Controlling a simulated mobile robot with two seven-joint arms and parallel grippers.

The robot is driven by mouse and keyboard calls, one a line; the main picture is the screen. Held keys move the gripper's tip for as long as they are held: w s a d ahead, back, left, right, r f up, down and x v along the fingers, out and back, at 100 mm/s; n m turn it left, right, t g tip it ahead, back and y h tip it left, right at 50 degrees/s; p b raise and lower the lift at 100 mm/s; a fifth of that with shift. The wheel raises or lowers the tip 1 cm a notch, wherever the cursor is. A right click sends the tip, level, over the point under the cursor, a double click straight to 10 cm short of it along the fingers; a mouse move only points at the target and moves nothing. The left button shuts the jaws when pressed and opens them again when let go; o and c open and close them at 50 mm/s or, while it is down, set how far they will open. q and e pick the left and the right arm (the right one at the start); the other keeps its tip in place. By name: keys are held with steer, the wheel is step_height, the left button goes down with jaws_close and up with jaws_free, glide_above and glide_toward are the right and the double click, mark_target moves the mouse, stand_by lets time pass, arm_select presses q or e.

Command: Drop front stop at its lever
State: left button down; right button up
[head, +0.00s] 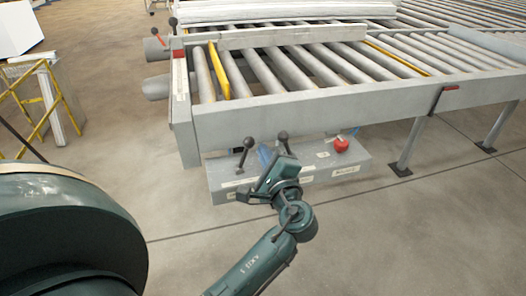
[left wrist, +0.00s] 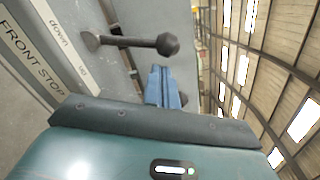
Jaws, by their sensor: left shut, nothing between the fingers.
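The lever by the FRONT STOP label shows in the left wrist view as a grey rod with a dark knob (left wrist: 167,44), sticking out from the panel beside the words "down" and "up". In the head view, two black-knobbed levers (head: 248,143) (head: 282,136) rise from the grey control box (head: 222,181); I cannot tell for certain which is the front stop's. My left gripper (head: 265,152) is shut and empty at the box, between the two levers. Its blue fingers (left wrist: 165,86) appear close to the knob in the left wrist view, apart from it in the picture. My right gripper is not in view.
A red button (head: 341,144) sits on the box's right part. The roller bench (head: 300,112) stands behind and above, with yellow bars (head: 219,71) (head: 397,58) among its rollers. Floor at the right is clear.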

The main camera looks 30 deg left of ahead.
arm_select(q)
steer(key=shift+s+a+r, duration=0.15)
steer(key=shift+a, duration=0.1)
stand_by(0.5)
